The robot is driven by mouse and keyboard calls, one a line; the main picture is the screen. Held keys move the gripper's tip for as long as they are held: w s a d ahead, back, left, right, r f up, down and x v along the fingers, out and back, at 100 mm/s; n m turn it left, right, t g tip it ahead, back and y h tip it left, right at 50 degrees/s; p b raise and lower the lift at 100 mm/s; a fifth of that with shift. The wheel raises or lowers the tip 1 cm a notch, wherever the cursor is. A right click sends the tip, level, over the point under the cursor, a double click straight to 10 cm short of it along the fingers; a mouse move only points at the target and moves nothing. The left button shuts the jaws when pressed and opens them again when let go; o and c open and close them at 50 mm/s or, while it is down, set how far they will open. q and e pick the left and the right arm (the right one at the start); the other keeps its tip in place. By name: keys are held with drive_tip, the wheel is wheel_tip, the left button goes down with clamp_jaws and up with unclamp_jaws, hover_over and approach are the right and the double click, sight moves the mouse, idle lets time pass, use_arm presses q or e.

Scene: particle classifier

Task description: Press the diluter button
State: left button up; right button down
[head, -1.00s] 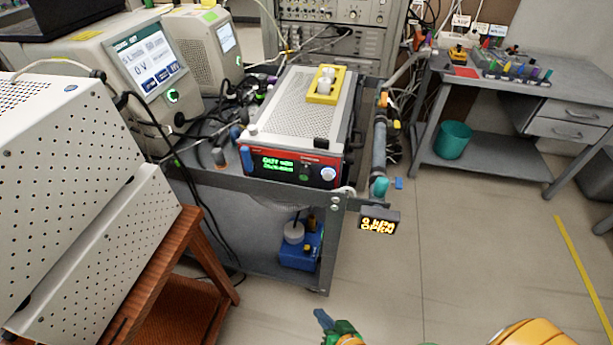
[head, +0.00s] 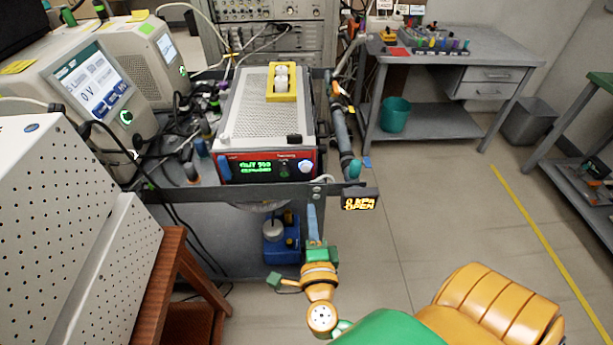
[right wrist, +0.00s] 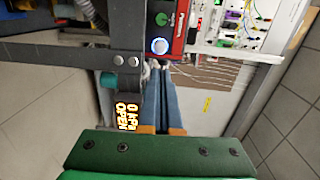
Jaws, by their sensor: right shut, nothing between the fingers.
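The diluter appears to be the box with a red front panel (head: 228,171) on the grey cart; its label is too small to read. It has a green text display, a small green knob (head: 284,168) and a round, pale lit button (head: 305,167) at the right end. In the right wrist view the button (right wrist: 160,46) glows with a blue-white ring just beyond the fingertips. My right gripper (head: 312,212) is shut and empty, with blue fingers pointing up in front of the cart edge, below the button. The fingers (right wrist: 162,75) look apart from the button. My left gripper is out of view.
The cart's front rail (head: 250,193) runs below the panel. A small display reading OPEN (head: 360,202) hangs at the cart's right corner, near the fingers. A blue bottle base (head: 283,252) stands on the lower shelf. A white perforated cabinet (head: 60,220) fills the left.

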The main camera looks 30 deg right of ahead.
sight(306, 169)
drive_tip(key=x, duration=1.2)
drive_tip(key=shift+w, duration=0.15)
drive_tip(key=shift+w+d, duration=0.1)
